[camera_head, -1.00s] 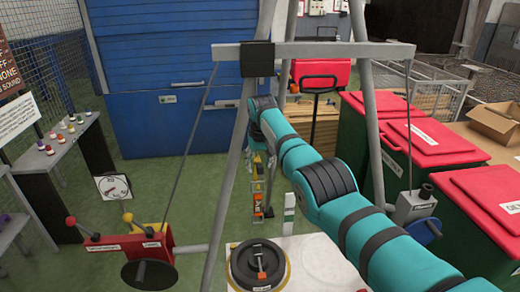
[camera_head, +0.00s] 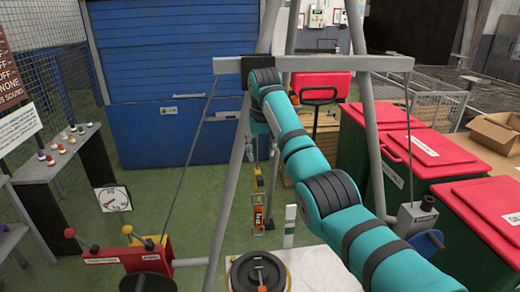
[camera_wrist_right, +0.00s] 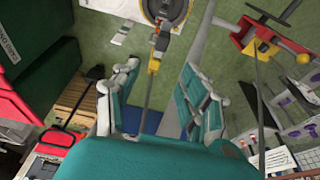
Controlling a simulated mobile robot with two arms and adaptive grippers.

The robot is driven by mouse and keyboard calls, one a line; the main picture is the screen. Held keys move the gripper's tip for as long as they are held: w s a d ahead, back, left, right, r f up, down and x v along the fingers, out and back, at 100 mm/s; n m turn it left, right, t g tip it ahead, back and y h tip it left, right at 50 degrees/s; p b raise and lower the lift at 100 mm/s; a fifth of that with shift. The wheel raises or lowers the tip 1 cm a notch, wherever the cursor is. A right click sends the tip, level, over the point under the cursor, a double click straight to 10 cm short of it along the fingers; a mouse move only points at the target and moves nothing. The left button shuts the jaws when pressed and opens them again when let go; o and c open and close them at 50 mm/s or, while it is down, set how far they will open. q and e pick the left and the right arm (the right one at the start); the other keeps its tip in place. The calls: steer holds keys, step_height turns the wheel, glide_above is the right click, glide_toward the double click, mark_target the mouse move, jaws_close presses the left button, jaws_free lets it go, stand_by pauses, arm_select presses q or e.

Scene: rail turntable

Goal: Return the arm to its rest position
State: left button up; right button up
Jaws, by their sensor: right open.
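My right arm, teal with dark bands, comes in from the lower right in the head view and reaches up to the grey overhead beam (camera_head: 330,63). My right gripper (camera_head: 262,147) is partly hidden behind its own wrist there. In the right wrist view the right gripper (camera_wrist_right: 160,72) has its two teal-and-grey fingers wide apart. A thin line passes between them in the picture; I see no grip on it. A yellow-and-orange hanging piece (camera_head: 258,205) hangs below, apart from the gripper, and also shows in the wrist view (camera_wrist_right: 154,56). My left gripper is not in view.
A black round disc (camera_head: 258,272) lies on a white board below. Grey frame legs (camera_head: 235,175) stand around the arm. A red winch box (camera_head: 128,258) is at left, red-lidded green bins (camera_head: 435,150) at right. A blue shutter (camera_head: 175,60) is behind.

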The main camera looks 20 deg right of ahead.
steer(key=s+a+f+n, duration=0.1)
steer(key=s+a+f, duration=0.1)
steer(key=s+f, duration=0.9)
steer(key=s+a+f+n, duration=0.15)
steer(key=s+f, duration=0.35)
steer(key=f, duration=1.1)
steer(key=s+a+f+n, duration=0.1)
steer(key=s+a+n, duration=0.15)
steer(key=s, duration=2.75)
step_height(320, 180, down, 31)
steer(key=s+b, duration=0.2)
steer(key=b, duration=0.3)
steer(key=s+d+f+g+b, duration=0.1)
steer(key=s+d+f+b, duration=0.1)
steer(key=s+f, duration=1.4)
step_height(320, 180, down, 4)
steer(key=shift+s+d+r+g+y+b, duration=0.1)
steer(key=shift+s+d+g+y+b, duration=0.1)
steer(key=shift+g+y+b, duration=0.3)
